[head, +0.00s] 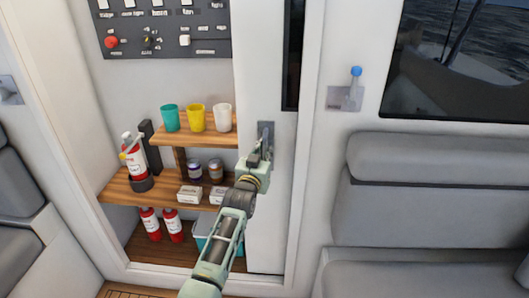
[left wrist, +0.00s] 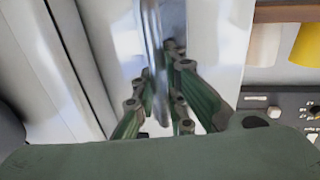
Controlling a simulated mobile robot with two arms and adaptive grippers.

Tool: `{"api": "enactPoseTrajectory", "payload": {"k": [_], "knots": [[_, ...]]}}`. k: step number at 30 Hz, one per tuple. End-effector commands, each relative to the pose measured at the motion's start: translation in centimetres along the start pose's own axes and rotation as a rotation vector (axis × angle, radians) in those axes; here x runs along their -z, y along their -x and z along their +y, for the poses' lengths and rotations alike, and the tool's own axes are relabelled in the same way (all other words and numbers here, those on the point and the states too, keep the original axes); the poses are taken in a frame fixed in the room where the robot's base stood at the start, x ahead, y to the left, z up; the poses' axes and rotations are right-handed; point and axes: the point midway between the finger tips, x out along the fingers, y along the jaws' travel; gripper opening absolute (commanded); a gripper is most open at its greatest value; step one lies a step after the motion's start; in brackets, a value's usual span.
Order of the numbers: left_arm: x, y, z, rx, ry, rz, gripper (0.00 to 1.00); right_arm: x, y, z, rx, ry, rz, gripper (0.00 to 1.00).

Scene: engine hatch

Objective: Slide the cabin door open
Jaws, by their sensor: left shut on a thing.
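The white cabin door (head: 262,220) is a tall panel with a dark window strip. It stands at the right side of the cabinet opening, and the opening to its left is uncovered. Its metal handle (head: 266,129) sits on the panel at mid-height. My left gripper (head: 259,155) reaches up from below and is shut on the handle. In the left wrist view the handle is a shiny upright bar (left wrist: 154,45) between the green fingers of the left gripper (left wrist: 158,92). The fingers hide part of the handle. My right gripper is in neither view.
Wooden shelves (head: 110,189) in the opening hold cups (head: 196,118), small jars, boxes and fire extinguishers (head: 134,158). A switch panel (head: 160,50) hangs above. A grey seat (head: 400,190) stands to the right. A blue-topped lever (head: 354,85) is on the right wall.

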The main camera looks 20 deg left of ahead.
Motion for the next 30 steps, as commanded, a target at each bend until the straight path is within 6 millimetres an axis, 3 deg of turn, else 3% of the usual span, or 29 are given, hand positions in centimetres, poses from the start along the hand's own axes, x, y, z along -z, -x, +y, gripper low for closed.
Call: {"api": "enactPoseTrajectory", "payload": {"k": [1, 2, 8, 20, 30], "knots": [[-0.2, 0.0, 0.1, -0.001, 0.001, -0.003, 0.00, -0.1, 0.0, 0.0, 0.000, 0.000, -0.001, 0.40], [-0.2, 0.0, 0.1, -0.001, 0.001, -0.003, 0.14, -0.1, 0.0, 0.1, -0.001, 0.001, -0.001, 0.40], [-0.1, 0.0, 0.0, 0.000, 0.001, -0.001, 0.31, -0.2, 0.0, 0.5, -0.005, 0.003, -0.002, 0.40], [-0.1, 0.4, 0.0, 0.000, 0.001, -0.001, 0.31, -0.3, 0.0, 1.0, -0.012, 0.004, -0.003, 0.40], [-0.2, 5.0, 0.0, 0.000, 0.001, -0.001, 0.31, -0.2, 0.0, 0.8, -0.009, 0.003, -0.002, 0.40]]}}
